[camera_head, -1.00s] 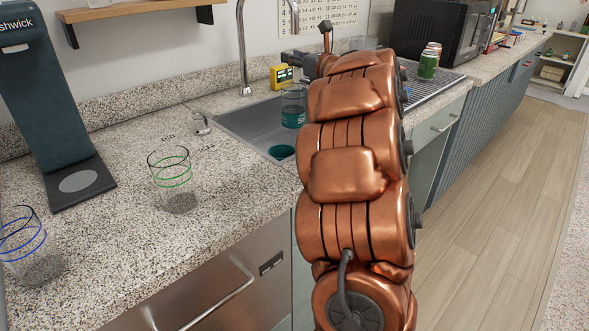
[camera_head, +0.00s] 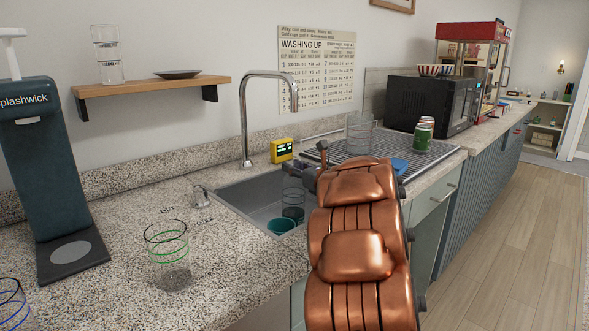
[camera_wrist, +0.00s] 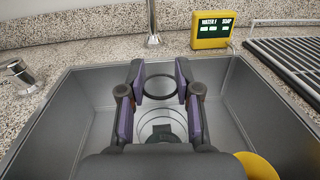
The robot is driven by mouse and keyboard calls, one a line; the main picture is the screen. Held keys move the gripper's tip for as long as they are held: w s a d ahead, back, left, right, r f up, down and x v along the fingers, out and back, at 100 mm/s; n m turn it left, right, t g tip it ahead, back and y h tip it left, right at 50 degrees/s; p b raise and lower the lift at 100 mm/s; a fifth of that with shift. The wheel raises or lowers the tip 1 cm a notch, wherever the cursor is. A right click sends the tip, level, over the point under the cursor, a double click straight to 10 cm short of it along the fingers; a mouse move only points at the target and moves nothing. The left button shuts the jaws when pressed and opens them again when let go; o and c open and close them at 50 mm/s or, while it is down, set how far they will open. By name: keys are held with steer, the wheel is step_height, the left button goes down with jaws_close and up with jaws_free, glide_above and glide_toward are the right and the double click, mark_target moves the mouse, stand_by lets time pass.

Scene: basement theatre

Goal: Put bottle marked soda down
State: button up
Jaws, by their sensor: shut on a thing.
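My gripper (camera_wrist: 159,75) is shut around a clear glass-like vessel (camera_wrist: 160,98) with a dark rim, between its purple pads. It is over the grey sink (camera_wrist: 88,95) and looks upright. No other bottle marked soda is readable.
A teal cup (camera_head: 280,226) is in the sink. The tap (camera_head: 245,120) and yellow display box (camera_head: 281,150) stand behind. A drying rack (camera_head: 365,150) holds a clear glass and cans (camera_head: 422,137).

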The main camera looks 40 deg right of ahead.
steer(key=shift+f, duration=0.15)
steer(key=o, duration=1.1)
steer(key=shift+r, duration=0.3)
steer(key=s, duration=0.8)
steer(key=s+a, duration=0.1)
steer(key=s, duration=0.3)
steer(key=shift+a+f, duration=0.1)
steer(key=shift+f, duration=0.1)
